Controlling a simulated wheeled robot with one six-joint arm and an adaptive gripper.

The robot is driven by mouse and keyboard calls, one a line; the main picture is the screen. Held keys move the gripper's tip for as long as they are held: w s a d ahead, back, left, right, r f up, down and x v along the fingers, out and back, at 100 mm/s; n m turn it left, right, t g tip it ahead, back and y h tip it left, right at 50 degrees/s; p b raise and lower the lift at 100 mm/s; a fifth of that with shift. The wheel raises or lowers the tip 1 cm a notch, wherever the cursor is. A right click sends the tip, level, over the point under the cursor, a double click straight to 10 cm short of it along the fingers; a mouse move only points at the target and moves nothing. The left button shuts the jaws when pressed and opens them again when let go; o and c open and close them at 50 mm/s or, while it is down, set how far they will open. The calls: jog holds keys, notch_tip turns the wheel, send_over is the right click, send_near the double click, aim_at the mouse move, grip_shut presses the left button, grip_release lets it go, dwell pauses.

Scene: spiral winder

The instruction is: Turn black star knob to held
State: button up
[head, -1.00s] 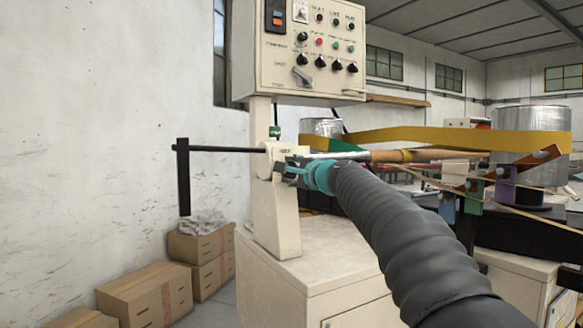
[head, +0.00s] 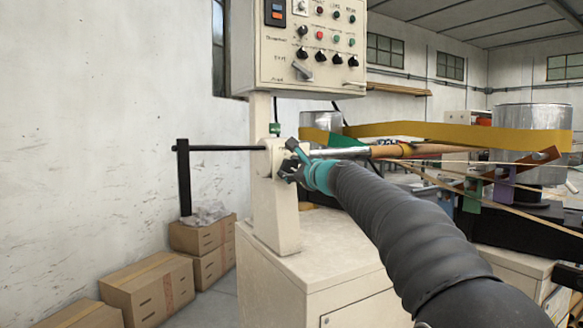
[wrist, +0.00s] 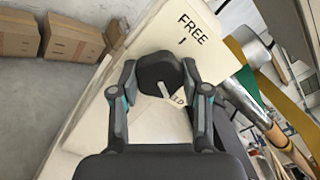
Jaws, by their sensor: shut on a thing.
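The black star knob (wrist: 158,70) sits on the cream face of the machine post, between my fingers in the wrist view. A pale pointer on it points toward a partly hidden label ending in "LD" (wrist: 178,100). The word "FREE" (wrist: 195,33) with a tick mark is printed on the face above and to the right of the knob. My gripper (wrist: 160,78) is shut on the knob, one finger on each side. In the head view my gripper (head: 290,168) is at the cream post (head: 268,215), and hides most of the knob.
A control panel (head: 312,50) hangs above the post. A metal shaft (head: 345,153) runs right from the post, close above my wrist, toward yellow bands (head: 430,131). Cardboard boxes (head: 148,285) stand at the lower left by the wall.

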dwell(0.4)
jog(key=o, duration=1.1)
jog(key=shift+o, duration=0.2)
jog(key=v, duration=1.2)
